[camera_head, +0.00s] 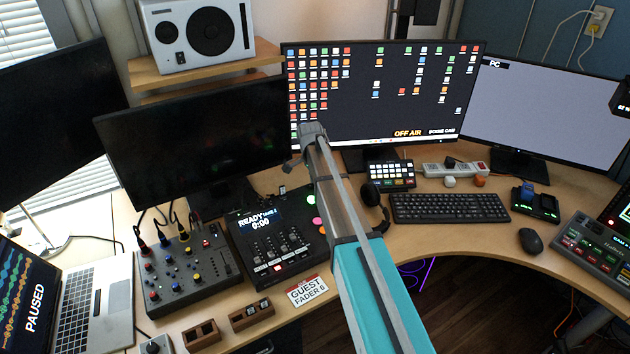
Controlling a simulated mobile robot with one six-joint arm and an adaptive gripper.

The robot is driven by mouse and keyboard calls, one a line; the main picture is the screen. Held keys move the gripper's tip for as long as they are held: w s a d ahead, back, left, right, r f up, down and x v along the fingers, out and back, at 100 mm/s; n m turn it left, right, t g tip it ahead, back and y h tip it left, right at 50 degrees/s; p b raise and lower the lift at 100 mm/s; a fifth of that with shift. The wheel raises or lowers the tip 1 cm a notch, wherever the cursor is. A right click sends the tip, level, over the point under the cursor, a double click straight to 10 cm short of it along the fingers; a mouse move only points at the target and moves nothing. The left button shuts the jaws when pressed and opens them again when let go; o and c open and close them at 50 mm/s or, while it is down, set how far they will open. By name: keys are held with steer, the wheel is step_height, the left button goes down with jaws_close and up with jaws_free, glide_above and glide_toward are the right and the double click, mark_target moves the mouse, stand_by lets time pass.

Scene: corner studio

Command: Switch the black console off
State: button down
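The black console (262,262) stands on the desk left of centre. Its small screen (259,223) is lit and reads "READY" and "0:00". It has a row of faders, small buttons and some coloured round pads on its right side. I cannot make out a power switch. My grey and teal arm rises from the bottom edge and passes over the console's right side, hiding part of it. My gripper (300,152) is at the arm's far end, above and behind the console, in front of the monitors. It is small and partly hidden, so its fingers cannot be read.
A grey mixer (188,268) with cables stands left of the console, and a laptop (85,305) further left. A "GUEST FADER 6" card (307,290) lies in front. Monitors (195,140) stand behind. A keyboard (448,208) and mouse (530,240) are to the right.

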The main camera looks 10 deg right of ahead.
steer(key=shift+a+t+h, duration=0.15)
steer(key=shift+t+h, duration=0.15)
steer(key=shift+h, duration=0.6)
steer(key=shift+r, duration=0.1)
steer(key=c, duration=0.6)
jaws_free()
steer(key=shift+o, duration=0.2)
steer(key=shift+y, duration=0.3)
